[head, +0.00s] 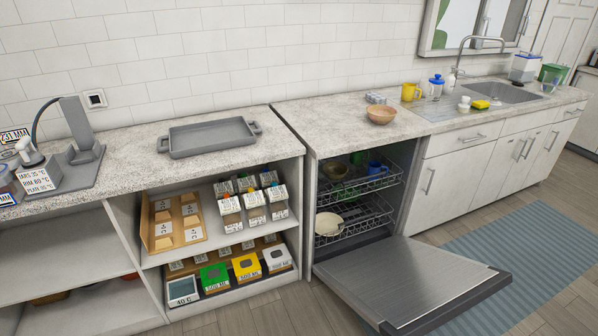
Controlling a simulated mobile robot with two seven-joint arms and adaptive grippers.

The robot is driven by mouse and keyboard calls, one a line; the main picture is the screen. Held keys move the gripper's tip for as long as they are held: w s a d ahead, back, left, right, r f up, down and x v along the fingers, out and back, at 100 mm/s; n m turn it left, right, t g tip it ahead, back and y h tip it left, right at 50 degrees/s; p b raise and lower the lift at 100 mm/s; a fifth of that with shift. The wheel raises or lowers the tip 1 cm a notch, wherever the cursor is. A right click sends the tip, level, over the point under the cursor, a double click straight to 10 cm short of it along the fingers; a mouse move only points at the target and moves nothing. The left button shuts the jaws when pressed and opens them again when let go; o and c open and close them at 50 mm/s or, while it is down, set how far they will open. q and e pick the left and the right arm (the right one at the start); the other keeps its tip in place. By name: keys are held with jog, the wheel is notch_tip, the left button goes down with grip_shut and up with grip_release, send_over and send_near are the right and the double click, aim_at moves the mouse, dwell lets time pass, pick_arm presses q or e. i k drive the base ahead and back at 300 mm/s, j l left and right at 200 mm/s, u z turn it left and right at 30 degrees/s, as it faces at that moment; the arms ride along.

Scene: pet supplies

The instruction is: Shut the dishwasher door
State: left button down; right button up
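The dishwasher (310,190) stands under the counter in the middle of the head view. Its door (410,282) is open and folded down, lying roughly level above the floor with its inner metal face up. The upper rack (333,192) holds a blue mug (377,168) and some dark and green dishes. The lower rack (372,214) holds a pale plate (329,223). Both racks appear to be inside the cavity. Neither of my grippers shows in this view.
A striped blue rug (530,250) lies on the floor right of the door. Open shelves (215,245) with boxes stand left of the dishwasher. The counter (330,122) above bears a wooden bowl (381,115). A grey tray (210,136) sits farther left. White cabinets (470,178) are at right.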

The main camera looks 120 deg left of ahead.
aim_at(401, 285)
jog(key=i+j+u, duration=0.15)
jog(key=i+u, duration=0.25)
jog(key=i+j+u, duration=0.1)
jog(key=u, duration=0.3)
jog(key=i+l+u, duration=0.1)
jog(key=i+u, duration=0.6)
jog(key=u, duration=0.15)
jog(key=i+u, duration=0.25)
jog(key=u, duration=0.15)
jog(key=i+l+u, duration=0.2)
jog(key=u, duration=0.25)
jog(key=i+u, duration=0.25)
jog(key=u, duration=0.2)
jog(key=i+u, duration=0.2)
jog(key=u, duration=0.3)
jog(key=i+l+u, duration=0.2)
jog(key=u, duration=0.25)
jog(key=i+l+u, duration=0.15)
jog(key=u, duration=0.25)
jog(key=i+l+u, duration=0.25)
jog(key=u, duration=0.15)
jog(key=k+j, duration=0.15)
jog(key=j, duration=0.25)
jog(key=k+j+z, duration=0.15)
jog(key=j, duration=0.25)
